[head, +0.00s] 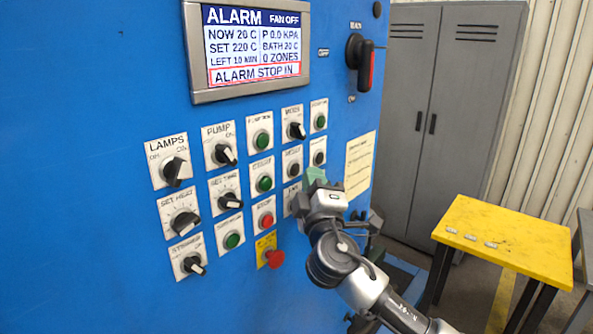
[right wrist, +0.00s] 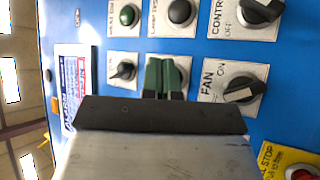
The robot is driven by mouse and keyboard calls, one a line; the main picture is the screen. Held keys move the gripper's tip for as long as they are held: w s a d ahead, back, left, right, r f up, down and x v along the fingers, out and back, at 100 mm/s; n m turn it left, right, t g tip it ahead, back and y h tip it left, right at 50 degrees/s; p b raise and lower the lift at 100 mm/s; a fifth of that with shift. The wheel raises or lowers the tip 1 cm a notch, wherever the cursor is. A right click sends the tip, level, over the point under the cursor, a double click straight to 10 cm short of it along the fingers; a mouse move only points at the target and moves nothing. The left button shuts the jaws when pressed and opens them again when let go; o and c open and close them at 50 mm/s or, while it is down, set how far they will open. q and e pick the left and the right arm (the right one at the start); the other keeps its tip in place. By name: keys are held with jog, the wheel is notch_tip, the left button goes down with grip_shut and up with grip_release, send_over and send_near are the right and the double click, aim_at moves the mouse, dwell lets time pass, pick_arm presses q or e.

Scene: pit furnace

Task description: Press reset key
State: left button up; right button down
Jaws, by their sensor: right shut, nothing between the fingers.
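The blue control panel (head: 120,110) carries rows of knobs and buttons on white plates. I cannot read a reset label for certain; a black button (head: 293,169) in the middle row has a blurred label. My right gripper (head: 317,177) is at the panel's right side, its green fingertips shut and empty, just right of that button. In the right wrist view the shut fingertips (right wrist: 166,76) stand before the panel, between a small black knob (right wrist: 124,70) and the fan knob (right wrist: 241,90), hiding what lies behind them. I cannot tell whether they touch anything. My left gripper is not in view.
The screen (head: 250,47) reads ALARM and ALARM STOP IN. A red mushroom button (head: 274,258) sits low on a yellow plate. A black-and-red rotary handle (head: 362,62) juts out at upper right. A yellow table (head: 510,235) and grey cabinet (head: 455,120) stand to the right.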

dwell(0.5)
jog(key=shift+w+a+b, duration=0.25)
jog(key=shift+a+b, duration=0.15)
jog(key=shift+w+a+b, duration=0.25)
jog(key=shift+a+b, duration=0.05)
jog(key=shift+b, duration=0.1)
dwell(0.6)
jog(key=shift+s+d, duration=0.55)
jog(key=shift+d, duration=0.15)
dwell(0.3)
